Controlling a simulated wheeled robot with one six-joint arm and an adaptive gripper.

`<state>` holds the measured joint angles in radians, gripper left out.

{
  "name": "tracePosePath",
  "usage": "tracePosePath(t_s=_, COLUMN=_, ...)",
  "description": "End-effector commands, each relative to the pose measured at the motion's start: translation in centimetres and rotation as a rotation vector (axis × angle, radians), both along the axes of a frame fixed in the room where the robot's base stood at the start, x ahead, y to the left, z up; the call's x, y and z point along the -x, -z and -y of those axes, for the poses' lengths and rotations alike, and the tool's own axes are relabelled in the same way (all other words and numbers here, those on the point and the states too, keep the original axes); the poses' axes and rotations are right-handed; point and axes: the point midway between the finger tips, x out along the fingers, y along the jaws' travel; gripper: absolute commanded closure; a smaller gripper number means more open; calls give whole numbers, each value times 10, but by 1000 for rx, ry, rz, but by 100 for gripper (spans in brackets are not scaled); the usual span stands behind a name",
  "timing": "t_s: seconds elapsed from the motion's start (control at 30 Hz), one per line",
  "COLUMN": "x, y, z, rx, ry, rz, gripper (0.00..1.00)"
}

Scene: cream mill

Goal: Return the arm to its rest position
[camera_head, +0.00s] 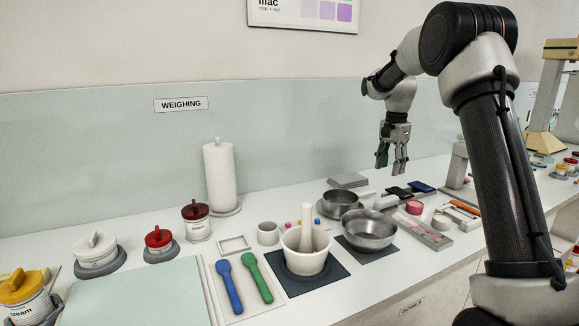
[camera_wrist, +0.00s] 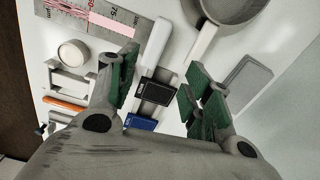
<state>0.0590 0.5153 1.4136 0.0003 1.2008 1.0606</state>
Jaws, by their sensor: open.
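My gripper (camera_head: 391,158) hangs at the end of my raised arm, fingers pointing down, above the back right part of the bench. In the wrist view my gripper (camera_wrist: 160,92) has its green-padded fingers spread apart with nothing held between them. A black item (camera_wrist: 157,91) and a blue item (camera_wrist: 141,122) lie on the bench below, seen through the gap between the fingers. They also show in the head view as a black item (camera_head: 398,193) and a blue item (camera_head: 422,187).
A white mortar (camera_head: 304,257) with pestle and a metal bowl (camera_head: 370,232) stand on dark mats. A blue spoon (camera_head: 230,288) and a green spoon (camera_head: 257,277) lie left. A paper towel roll (camera_head: 220,176) stands by the wall. Lidded jars fill the left side. The air around my gripper is clear.

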Motion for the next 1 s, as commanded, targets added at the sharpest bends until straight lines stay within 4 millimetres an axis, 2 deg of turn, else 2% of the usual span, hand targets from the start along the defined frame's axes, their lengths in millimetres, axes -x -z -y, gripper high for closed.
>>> tracePosePath(t_s=0.07, x=1, y=6, z=0, rx=1, ry=-102, rz=1, gripper=50)
tracePosePath(t_s=0.13, x=16, y=27, z=-1, rx=-4, ry=-222, rz=-35, gripper=50)
tracePosePath(t_s=0.2, x=41, y=36, z=-3, rx=-10, ry=-352, rz=-60, gripper=50)
tracePosePath(t_s=0.47, x=142, y=8, z=-13, rx=-10, ry=-718, rz=-40, gripper=50)
tracePosePath(t_s=0.57, x=188, y=-6, z=-17, rx=1, ry=-836, rz=-15, gripper=50)
tracePosePath(t_s=0.7, x=261, y=-23, z=-24, rx=33, ry=-988, rz=39, gripper=50)
tracePosePath(t_s=0.9, x=354, y=-29, z=-31, rx=98, ry=-1098, rz=135, gripper=50)
tracePosePath(t_s=1.0, x=385, y=-29, z=-33, rx=131, ry=-1101, rz=188, gripper=50)
